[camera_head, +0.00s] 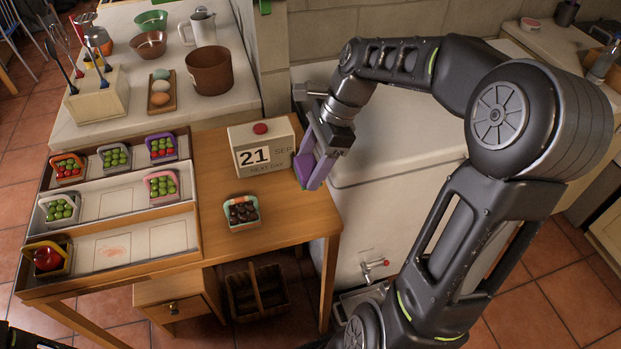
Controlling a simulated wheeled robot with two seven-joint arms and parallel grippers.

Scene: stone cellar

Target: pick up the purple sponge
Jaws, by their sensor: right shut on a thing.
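The purple sponge (304,166) is at the right end of the wooden table, beside the calendar box. My right gripper (318,165) reaches down from the right and is shut on the sponge. The fingers hide part of the sponge. I cannot tell whether the sponge touches the tabletop. My left gripper is not in view.
The calendar box (262,148) with a red button stands just left of the sponge. A small basket of dark items (242,211) sits in front. A tiered tray (150,240) with several small fruit baskets fills the left. The table's front right area is clear.

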